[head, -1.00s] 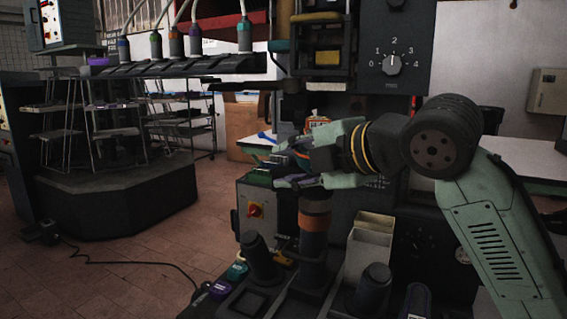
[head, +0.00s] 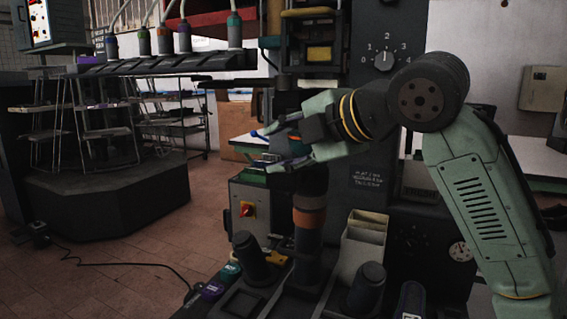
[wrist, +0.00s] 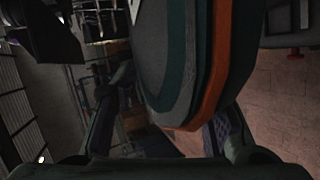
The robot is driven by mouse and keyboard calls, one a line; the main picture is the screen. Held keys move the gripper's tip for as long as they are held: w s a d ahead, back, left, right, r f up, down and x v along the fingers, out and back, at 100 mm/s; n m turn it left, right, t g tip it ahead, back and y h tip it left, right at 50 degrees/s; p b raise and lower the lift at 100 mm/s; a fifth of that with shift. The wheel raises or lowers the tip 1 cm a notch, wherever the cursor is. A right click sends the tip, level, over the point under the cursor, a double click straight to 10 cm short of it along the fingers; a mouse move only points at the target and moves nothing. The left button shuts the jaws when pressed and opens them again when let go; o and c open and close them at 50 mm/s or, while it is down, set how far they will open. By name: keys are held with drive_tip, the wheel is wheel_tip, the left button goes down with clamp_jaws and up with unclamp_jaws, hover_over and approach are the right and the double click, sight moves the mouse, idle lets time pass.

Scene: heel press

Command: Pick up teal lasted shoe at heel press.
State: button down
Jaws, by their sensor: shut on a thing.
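My gripper (head: 264,149) reaches in from the right in the head view, its fingers pointing left above the press's upright post. In the wrist view, my gripper (wrist: 172,112) is shut on the teal lasted shoe (wrist: 178,65). The shoe fills the upper middle of that view, close to the camera, with a grey face, teal layers and an orange edge strip. Its lower end lies between the two fingers. In the head view, the shoe is mostly hidden by the fingers and the dark background.
The dark post with a brown-orange band (head: 309,221) stands below my gripper. A beige open box (head: 364,240) and dark stubs (head: 252,257) stand around it. A control box with a red switch (head: 247,210) is at left. The dial panel (head: 385,62) rises behind.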

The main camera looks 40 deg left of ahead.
wheel_tip(320, 180, up, 8)
drive_tip(key=s+d, duration=0.1)
drive_tip(key=shift+y, duration=0.4)
drive_tip(key=c, duration=2.4)
unclamp_jaws()
drive_tip(key=c, duration=2.1)
unclamp_jaws()
drive_tip(key=shift+f, duration=0.1)
drive_tip(key=o, duration=1.6)
